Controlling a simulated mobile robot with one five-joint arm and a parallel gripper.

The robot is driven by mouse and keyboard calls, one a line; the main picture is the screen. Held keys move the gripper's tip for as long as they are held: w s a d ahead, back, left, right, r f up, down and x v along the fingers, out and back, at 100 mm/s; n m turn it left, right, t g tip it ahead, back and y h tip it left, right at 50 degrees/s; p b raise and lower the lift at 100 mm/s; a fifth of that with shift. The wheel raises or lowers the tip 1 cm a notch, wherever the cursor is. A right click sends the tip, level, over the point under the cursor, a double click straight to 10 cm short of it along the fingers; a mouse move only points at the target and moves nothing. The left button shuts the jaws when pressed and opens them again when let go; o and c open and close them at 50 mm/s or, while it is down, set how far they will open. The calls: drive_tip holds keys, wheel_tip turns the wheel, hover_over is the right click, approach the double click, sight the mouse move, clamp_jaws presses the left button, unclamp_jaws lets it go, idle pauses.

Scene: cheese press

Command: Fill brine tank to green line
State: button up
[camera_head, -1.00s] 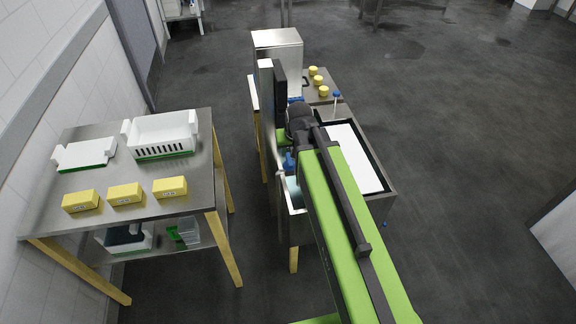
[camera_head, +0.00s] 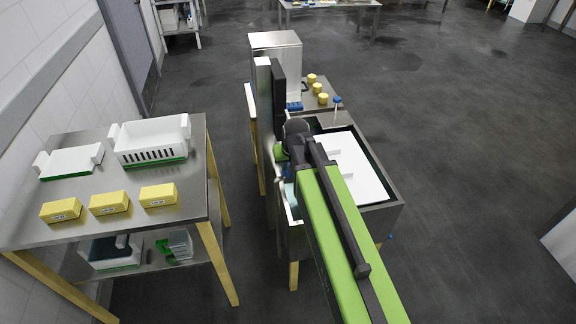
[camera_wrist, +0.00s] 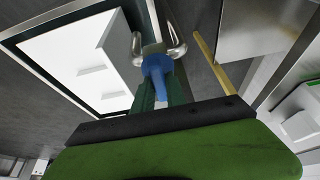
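The brine tank (camera_head: 375,217) is a steel basin on the middle bench, with a white slab (camera_head: 358,165) lying in it; the slab also shows at upper left in the wrist view (camera_wrist: 75,60). A metal tap (camera_wrist: 158,47) with a blue handle (camera_wrist: 157,68) is at the top centre of the wrist view. My gripper's dark green fingers (camera_wrist: 162,93) are on either side of the blue handle, very close to it. Whether they press on it is unclear. In the head view my arm hides the gripper and tap. No green line or water level can be made out.
A steel table (camera_head: 190,208) at left holds white moulds (camera_head: 150,136) and yellow blocks (camera_head: 110,203). A steel box (camera_head: 276,52) and several small yellow rounds (camera_head: 318,88) stand behind the tank. The floor at right is clear.

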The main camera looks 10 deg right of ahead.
clamp_jaws()
drive_tip(key=n+y, duration=0.1)
drive_tip(key=n, duration=0.2)
drive_tip(key=shift+n, duration=0.3)
drive_tip(key=o, duration=0.7)
unclamp_jaws()
drive_tip(key=shift+c, duration=0.2)
